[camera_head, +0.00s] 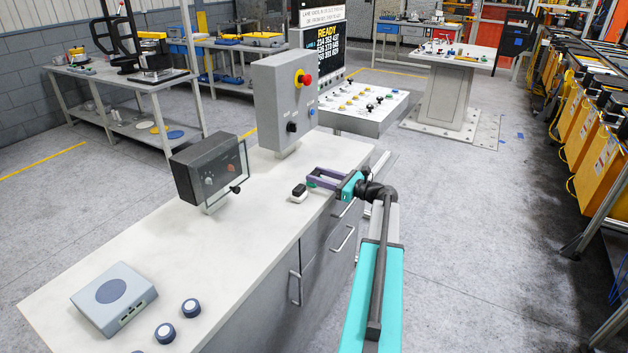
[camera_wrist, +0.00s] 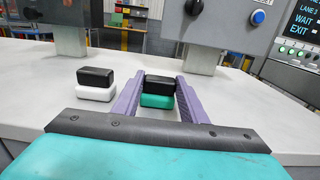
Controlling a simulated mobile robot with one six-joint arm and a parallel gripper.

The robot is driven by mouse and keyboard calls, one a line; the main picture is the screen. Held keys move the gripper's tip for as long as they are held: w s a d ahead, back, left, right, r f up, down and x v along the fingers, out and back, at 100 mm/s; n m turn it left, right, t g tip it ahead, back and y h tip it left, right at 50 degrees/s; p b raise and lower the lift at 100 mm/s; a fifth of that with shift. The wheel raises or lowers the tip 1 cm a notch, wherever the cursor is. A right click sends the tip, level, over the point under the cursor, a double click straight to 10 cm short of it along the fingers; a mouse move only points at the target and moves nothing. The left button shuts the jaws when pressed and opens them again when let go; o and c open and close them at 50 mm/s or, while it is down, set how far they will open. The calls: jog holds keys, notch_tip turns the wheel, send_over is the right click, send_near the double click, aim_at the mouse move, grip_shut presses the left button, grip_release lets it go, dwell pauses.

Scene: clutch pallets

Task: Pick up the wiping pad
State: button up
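Two small black-topped blocks sit on the worktop. One has a white base (camera_head: 299,193) and stands just left of my gripper; it also shows in the wrist view (camera_wrist: 96,84). The other has a teal base (camera_wrist: 158,91) and lies between my purple fingers in the wrist view; in the head view I cannot make it out. Which one is the wiping pad is not labelled. My gripper (camera_head: 312,179) is low over the worktop's right edge, fingers apart; in the wrist view (camera_wrist: 160,88) they flank the teal-based block. I cannot tell whether they touch it.
The pale worktop (camera_head: 250,220) carries a dark meter box (camera_head: 210,167) and a grey control box (camera_head: 283,100) with a red button. The worktop's middle is clear.

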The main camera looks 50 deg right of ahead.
jog(key=shift+r, duration=0.2)
jog(key=shift+r+b, duration=0.35)
jog(key=shift+r, duration=0.45)
jog(key=shift+s+r+b, duration=0.3)
jog(key=shift+r, duration=0.5)
jog(key=s+a+r+b, duration=0.1)
jog(key=s+a+b, duration=0.1)
jog(key=s, duration=1.3)
jog(key=shift+s+a+r, duration=0.15)
jog(key=shift+a+r, duration=0.05)
jog(key=shift+a, duration=0.1)
